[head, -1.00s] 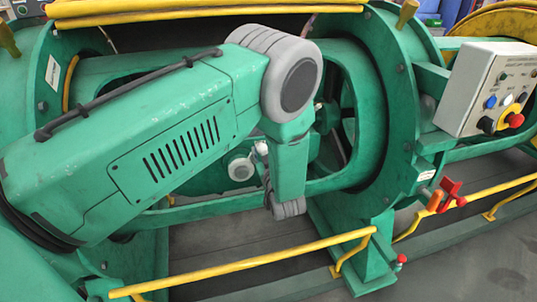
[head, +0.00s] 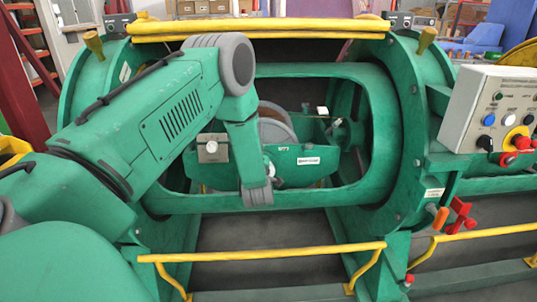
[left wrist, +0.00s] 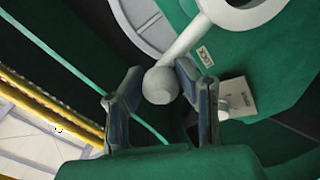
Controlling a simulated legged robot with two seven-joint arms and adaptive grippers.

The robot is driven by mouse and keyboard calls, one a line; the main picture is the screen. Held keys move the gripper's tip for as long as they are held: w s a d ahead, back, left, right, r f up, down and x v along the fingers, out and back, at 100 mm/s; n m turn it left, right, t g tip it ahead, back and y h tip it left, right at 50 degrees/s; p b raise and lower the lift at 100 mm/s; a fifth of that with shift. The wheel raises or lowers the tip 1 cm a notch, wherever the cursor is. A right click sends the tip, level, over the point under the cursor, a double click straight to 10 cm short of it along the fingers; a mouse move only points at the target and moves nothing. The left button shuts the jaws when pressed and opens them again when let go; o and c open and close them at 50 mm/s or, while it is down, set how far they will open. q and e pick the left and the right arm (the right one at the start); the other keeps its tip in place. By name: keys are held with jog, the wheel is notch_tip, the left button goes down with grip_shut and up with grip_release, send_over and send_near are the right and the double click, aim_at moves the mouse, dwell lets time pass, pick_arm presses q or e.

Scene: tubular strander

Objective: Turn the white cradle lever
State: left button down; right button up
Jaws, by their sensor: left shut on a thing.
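The white cradle lever (left wrist: 188,42) shows in the left wrist view as a pale rod running from a round hub at the upper right down to a ball knob (left wrist: 160,86). My left gripper (left wrist: 158,98) has its two dark fingers on either side of this knob and is shut on it. In the head view my left arm reaches in from the left to the green cradle (head: 290,165) inside the round frame. The lever and fingertips are hidden there behind my arm. A white box with a round knob (head: 211,148) sits on the cradle left of my forearm's end. My right gripper is not in view.
Yellow rails run above (head: 260,28) and in front (head: 265,254) of the machine. A control box (head: 490,108) with buttons stands at the right, above a red valve handle (head: 461,214). Green frame rings flank the cradle opening.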

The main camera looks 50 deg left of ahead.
pick_arm(q)
jog(key=shift+s+a+f+n+b, duration=0.3)
jog(key=shift+s+a+f+n, duration=0.2)
jog(key=shift+n, duration=0.35)
jog(key=shift+s+a+f+n+b, duration=0.25)
jog(key=shift+s+a+n+b, duration=0.25)
jog(key=shift+n, duration=0.3)
jog(key=shift+s+a+f+n+b, duration=0.15)
jog(key=shift+s+a+f+n, duration=0.25)
jog(key=shift+s+n, duration=0.35)
jog(key=shift+w, duration=0.1)
jog(key=c, duration=1.2)
grip_release()
jog(key=shift+f, duration=0.1)
jog(key=shift+a, duration=0.1)
jog(key=v, duration=1.1)
jog(key=shift+s+d, duration=0.25)
jog(key=shift+d, duration=0.1)
jog(key=shift+f, duration=0.1)
